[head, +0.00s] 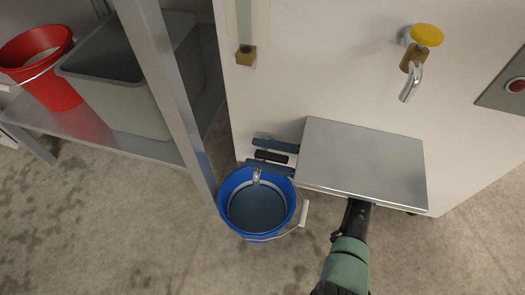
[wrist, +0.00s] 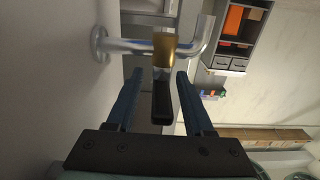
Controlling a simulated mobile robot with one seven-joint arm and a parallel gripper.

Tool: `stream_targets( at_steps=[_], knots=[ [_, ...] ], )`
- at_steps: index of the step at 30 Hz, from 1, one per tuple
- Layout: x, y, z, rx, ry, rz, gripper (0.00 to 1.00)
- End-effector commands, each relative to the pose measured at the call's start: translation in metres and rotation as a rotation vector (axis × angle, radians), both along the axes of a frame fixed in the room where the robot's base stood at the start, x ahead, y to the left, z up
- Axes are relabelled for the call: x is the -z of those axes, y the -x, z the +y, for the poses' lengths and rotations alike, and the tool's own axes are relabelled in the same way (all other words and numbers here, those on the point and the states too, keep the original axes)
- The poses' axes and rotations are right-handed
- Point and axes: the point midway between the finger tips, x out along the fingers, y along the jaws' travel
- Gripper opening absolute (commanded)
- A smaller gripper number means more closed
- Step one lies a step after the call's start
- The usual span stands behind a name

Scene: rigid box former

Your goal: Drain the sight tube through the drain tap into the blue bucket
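The blue bucket (head: 232,220) stands on the floor against the white machine, its white-gripped handle hanging to the right. The drain tap's chrome spout (head: 257,176) shows over the bucket's back rim. In the wrist view the tap has a chrome pipe (wrist: 130,47), a brass body (wrist: 164,48) and a black lever (wrist: 162,106). My gripper (head: 254,153) is open around the lever. In the wrist view its blue fingers (wrist: 158,80) lie on either side, with gaps. The sight tube (head: 244,18) shows only its lower end, above a brass fitting. Its liquid level cannot be told.
A metal shelf plate (head: 360,155) juts out over my arm. A second tap with a yellow knob (head: 425,35) is higher at right, near a red button (head: 516,85). A rack at left holds a red bucket (head: 55,90) and a grey bin (head: 125,105). Front floor is clear.

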Motion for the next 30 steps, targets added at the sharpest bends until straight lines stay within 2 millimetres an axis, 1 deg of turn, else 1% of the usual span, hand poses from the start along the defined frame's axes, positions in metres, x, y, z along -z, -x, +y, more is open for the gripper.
stream_targets(
  at_steps=[5, 8, 11, 18, 20, 21, 25, 30],
  knots=[
    [0.0, 0.001, -0.001, 0.0, -0.001, 0.0, 0.53],
    [0.001, 0.002, -0.009, 0.001, -0.001, 0.0, 0.53],
    [0.002, 0.006, -0.025, 0.004, 0.0, -0.002, 0.53],
    [0.005, 0.023, -0.079, 0.005, 0.002, -0.002, 0.53],
    [0.005, 0.028, -0.091, 0.004, 0.002, 0.0, 0.53],
    [0.0, 0.028, -0.094, 0.001, 0.001, 0.001, 0.53],
    [0.0, 0.032, -0.106, 0.0, 0.0, 0.001, 0.53],
    [0.0, 0.035, -0.113, 0.0, 0.001, 0.001, 0.53]
  ],
)
